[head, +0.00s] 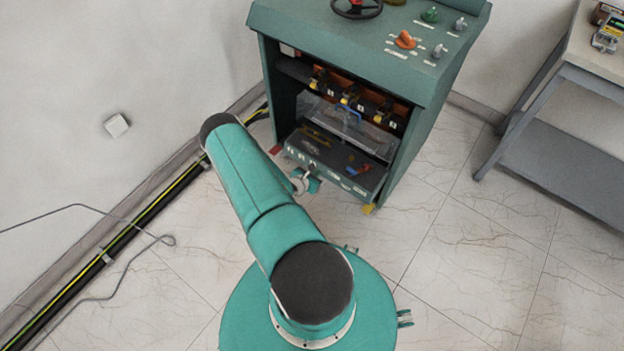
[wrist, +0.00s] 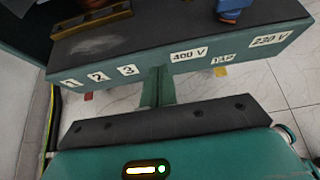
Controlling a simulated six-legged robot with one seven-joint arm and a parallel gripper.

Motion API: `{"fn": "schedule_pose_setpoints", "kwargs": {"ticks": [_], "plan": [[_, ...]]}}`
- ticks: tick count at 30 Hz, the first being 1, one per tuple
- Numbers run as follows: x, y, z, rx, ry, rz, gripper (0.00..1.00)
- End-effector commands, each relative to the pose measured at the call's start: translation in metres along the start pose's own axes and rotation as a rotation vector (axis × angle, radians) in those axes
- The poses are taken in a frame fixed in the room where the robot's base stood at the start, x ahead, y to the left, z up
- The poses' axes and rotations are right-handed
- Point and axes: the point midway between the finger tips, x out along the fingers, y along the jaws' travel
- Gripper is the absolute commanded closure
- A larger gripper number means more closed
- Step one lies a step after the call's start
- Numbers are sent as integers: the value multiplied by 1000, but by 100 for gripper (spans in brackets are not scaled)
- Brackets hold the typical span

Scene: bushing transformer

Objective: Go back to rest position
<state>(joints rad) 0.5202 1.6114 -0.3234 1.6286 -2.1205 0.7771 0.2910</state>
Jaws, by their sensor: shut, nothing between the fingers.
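My teal arm reaches up-left from its round base in the head view. My gripper (wrist: 158,76) shows in the wrist view as narrow teal fingers, shut and empty, pointing at the dark shelf of the cabinet. In the head view only a small part of my gripper (head: 304,183) shows beside the arm, in front of the cabinet's lower edge. The teal transformer cabinet (head: 418,60) stands open at the front. Its shelf front (wrist: 190,52) carries labels 1, 2, 3, 400 V and 230 V. I cannot tell whether the fingertips touch the shelf.
A grey-legged table (head: 590,55) stands at the right. Black and yellow cables (head: 140,221) run along the left wall. The tiled floor (head: 480,260) at the right is clear.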

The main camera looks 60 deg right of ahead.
Motion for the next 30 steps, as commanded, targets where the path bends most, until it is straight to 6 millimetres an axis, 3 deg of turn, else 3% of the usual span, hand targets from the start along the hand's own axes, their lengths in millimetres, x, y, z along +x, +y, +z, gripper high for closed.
{"fn": "schedule_pose_setpoints", "kwargs": {"ticks": [9, 20, 25, 30], "plan": [[12, -4, -33, -1, 2, -1, 100], [12, -2, -35, 1, 2, -1, 100], [-1, 22, -10, 66, -18, -7, 100], [-42, 70, 49, 235, -52, -31, 100]]}}
